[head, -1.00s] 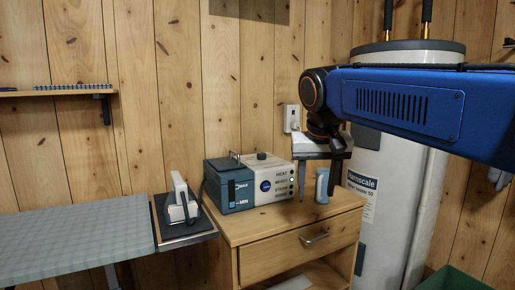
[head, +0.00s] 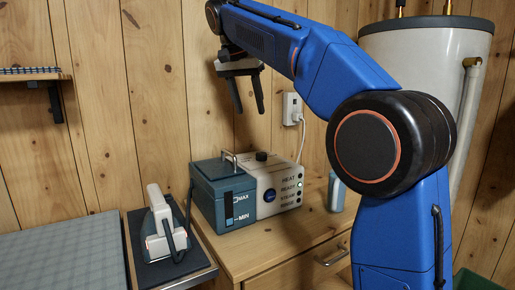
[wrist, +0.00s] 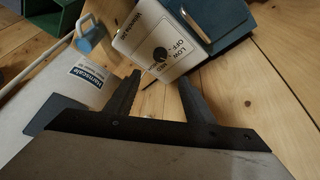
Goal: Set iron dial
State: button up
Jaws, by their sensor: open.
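The ironing station stands on the wooden cabinet: a white control box (head: 284,187) joined to a teal water tank (head: 228,200). A black dial (head: 262,156) sits on top of the white box. In the wrist view the dial (wrist: 160,53) is round and dark, with LOW and OFF lettering beside it; the rest of the lettering is hard to read. The white and dark iron (head: 162,225) rests tilted on its dark pad at left. My gripper (head: 249,110) is open and empty, pointing down above the station, apart from the dial. Its fingers (wrist: 159,78) show below the dial in the wrist view.
A blue cup (head: 337,192) stands on the cabinet (head: 262,257) right of the station. A wall socket (head: 291,108) with a cord is behind. A white water heater (head: 440,80) stands at right, the grey ironing surface (head: 60,255) at left.

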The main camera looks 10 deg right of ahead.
aim_at(261, 153)
jog(key=x, duration=1.7)
jog(key=shift+f, duration=0.1)
jog(key=c, duration=1.1)
